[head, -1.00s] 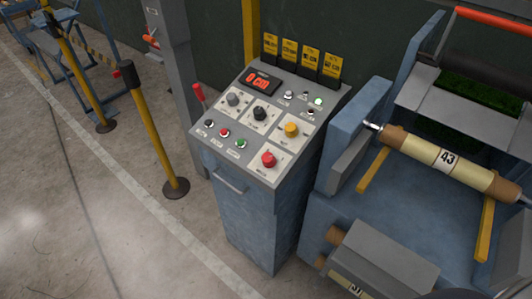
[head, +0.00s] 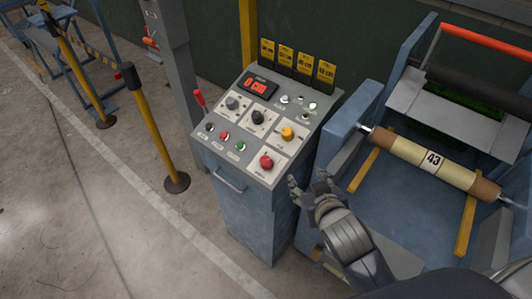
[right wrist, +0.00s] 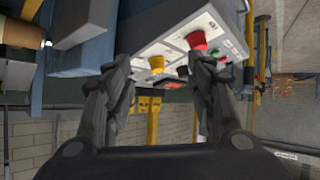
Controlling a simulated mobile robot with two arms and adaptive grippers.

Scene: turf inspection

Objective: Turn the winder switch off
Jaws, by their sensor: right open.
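A blue control cabinet (head: 238,212) has a sloping panel with a grey knob (head: 232,103), a black knob (head: 257,117), a yellow knob (head: 288,134) and a red knob (head: 266,162). The labels are too small to read, so I cannot tell which control is the winder switch. My right gripper (head: 309,181) is open and empty, just right of the panel's lower right edge, apart from the knobs. In the right wrist view, the yellow knob (right wrist: 156,64) and red knob (right wrist: 196,41) show beyond the open fingers (right wrist: 163,75). My left gripper is out of view.
A blue machine with a roll marked 43 (head: 433,159) stands close on the right. Floor in front is clear.

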